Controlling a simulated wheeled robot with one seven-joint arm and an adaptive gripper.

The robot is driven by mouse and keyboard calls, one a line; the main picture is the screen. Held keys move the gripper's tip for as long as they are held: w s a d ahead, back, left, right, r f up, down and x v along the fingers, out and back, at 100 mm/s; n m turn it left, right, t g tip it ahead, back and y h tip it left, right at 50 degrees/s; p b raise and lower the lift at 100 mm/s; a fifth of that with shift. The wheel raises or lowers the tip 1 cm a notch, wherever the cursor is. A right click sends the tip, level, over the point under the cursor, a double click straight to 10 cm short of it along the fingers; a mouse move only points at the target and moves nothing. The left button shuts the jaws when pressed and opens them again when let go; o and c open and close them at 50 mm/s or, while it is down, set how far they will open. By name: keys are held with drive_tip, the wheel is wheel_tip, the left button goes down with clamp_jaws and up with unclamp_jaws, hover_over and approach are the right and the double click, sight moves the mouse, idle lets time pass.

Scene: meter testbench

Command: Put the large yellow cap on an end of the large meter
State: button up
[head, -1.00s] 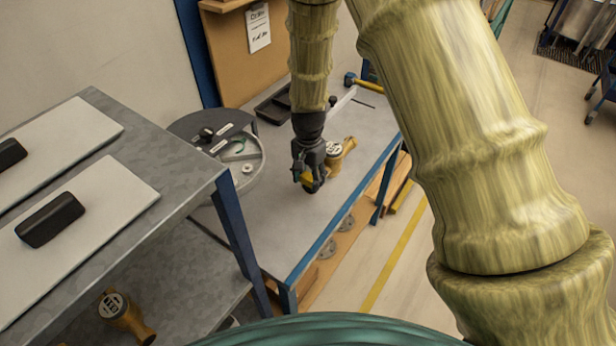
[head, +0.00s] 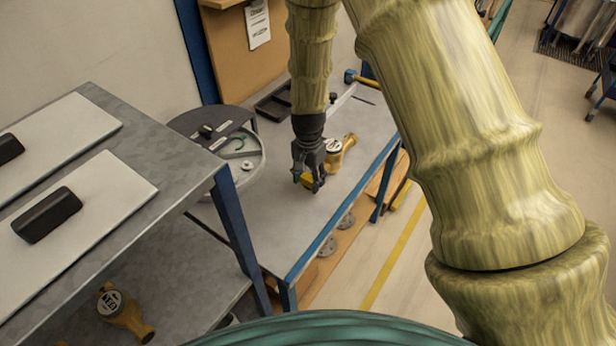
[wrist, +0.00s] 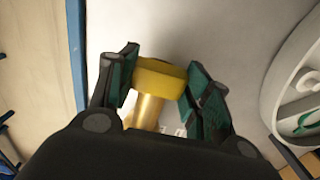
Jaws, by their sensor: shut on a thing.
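My gripper (head: 309,182) is low over the grey bench and shut on the yellow cap (wrist: 160,73). In the wrist view the cap sits between the two dark green finger pads. In the head view the cap (head: 307,181) is mostly hidden by the fingers. A brass-coloured meter (head: 334,158) with a white dial lies on the bench just beyond the gripper. Its brass end (wrist: 150,111) shows right by the cap in the wrist view. I cannot tell whether the cap touches it or is seated on it.
A round grey tray (head: 246,178) with small parts stands left of the gripper. A black tray (head: 272,103) and a hammer (head: 357,77) lie farther back. Another brass meter (head: 122,312) lies on the lower shelf at left. The bench's blue front edge (head: 335,222) is nearby.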

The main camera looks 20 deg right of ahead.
drive_tip(key=o, duration=1.3)
drive_tip(key=shift+r+p, duration=2.5)
drive_tip(key=shift+r, duration=0.95)
